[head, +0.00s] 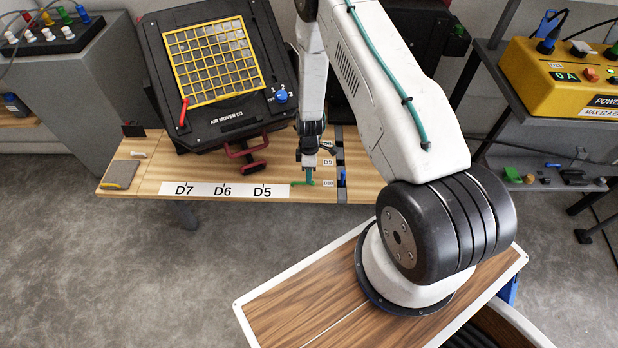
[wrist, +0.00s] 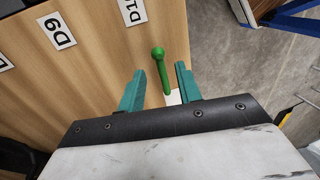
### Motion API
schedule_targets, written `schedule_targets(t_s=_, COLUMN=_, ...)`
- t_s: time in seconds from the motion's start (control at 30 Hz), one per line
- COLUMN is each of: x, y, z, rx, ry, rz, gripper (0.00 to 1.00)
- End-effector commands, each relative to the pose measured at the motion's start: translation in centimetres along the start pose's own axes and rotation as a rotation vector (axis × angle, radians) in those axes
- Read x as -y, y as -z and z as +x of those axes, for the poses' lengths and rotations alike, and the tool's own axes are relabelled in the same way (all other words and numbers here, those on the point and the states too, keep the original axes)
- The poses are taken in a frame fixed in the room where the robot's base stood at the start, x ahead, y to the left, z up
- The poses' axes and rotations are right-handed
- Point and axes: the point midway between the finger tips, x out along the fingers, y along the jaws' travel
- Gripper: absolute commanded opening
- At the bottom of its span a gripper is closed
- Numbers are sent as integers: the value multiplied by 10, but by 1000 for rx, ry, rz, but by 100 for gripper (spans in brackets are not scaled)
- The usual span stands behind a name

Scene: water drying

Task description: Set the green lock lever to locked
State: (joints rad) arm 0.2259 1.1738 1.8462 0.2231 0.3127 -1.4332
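My gripper (wrist: 160,72) is open, with one teal finger on each side of the lever and a visible gap to both. In the head view my gripper (head: 309,180) points down at the table's front edge, and the green lever (head: 299,184) shows just left of the fingertips. Whether the fingers are level with the lever or above it is unclear.
The black air mover (head: 225,122), with a yellow grille and a blue knob, stands left of my gripper. A white strip marked D7, D6, D5 (head: 225,190) runs along the table's front. A small blue peg (head: 343,177) stands just right of my gripper.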

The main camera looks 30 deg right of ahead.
Motion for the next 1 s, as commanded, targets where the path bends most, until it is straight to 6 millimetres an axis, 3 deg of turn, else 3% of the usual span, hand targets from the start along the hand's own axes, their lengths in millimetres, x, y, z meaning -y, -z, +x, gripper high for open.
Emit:
schedule_targets(t_s=0.2, x=0, y=0, z=24, rx=0, ry=1, rz=1, gripper=34)
schedule_targets(t_s=0.5, x=0, y=0, z=27, rx=0, ry=0, rz=1, gripper=34)
schedule_targets(t_s=0.53, x=0, y=0, z=27, rx=0, ry=0, rz=1, gripper=32)
schedule_targets(t_s=0.63, x=0, y=0, z=27, rx=0, ry=0, rz=1, gripper=4)
schedule_targets(t_s=0.67, x=0, y=0, z=27, rx=0, ry=0, rz=1, gripper=0)
schedule_targets(t_s=1.0, x=-2, y=0, z=26, rx=5, ry=1, rz=-24, gripper=0)
